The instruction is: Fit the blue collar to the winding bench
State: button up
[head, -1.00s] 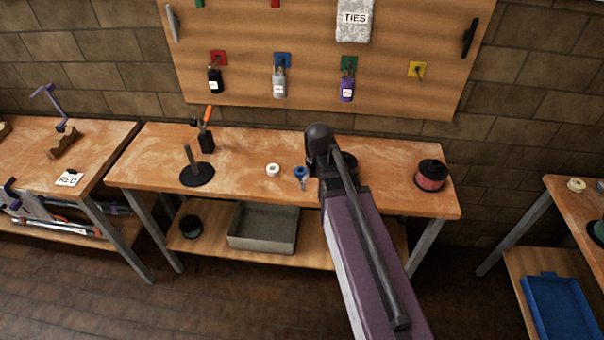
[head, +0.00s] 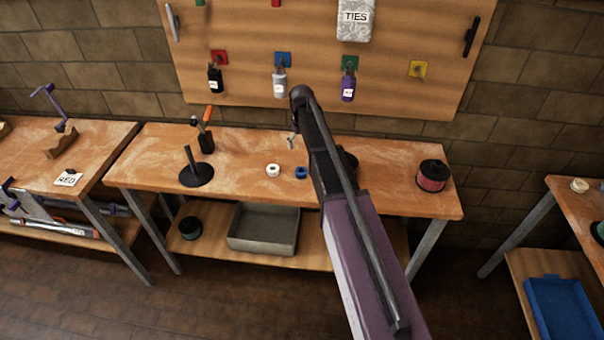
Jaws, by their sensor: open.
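The blue collar (head: 301,172) is a small ring lying on the middle wooden bench (head: 240,180), just right of a white ring (head: 273,170). My gripper (head: 291,142) shows only as a small grey tip left of my arm's end, above the back part of this bench. The rest of it is hidden behind my arm. The tip is apart from the collar, with nothing seen in it. I cannot tell from the picture which bench is the winding bench.
On the middle bench stand a black spindle base (head: 197,175), an orange-handled tool (head: 206,138) and a red spool (head: 432,176). A dark round thing is partly behind my arm. A pegboard (head: 250,30) with hanging bottles rises behind. A right bench (head: 575,200) holds more parts.

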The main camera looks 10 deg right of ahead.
jog(key=shift+f, duration=0.1)
jog(key=b, duration=0.9)
send_over(301, 170)
jog(key=s, duration=0.2)
notch_tip(301, 170, down, 8)
jog(key=shift+w+f, duration=0.15)
jog(key=shift+f, duration=0.1)
jog(key=shift+w+f+b, duration=0.15)
jog(key=shift+f+b, duration=2.3)
jog(key=shift+f, duration=0.15)
jog(key=c, duration=1.2)
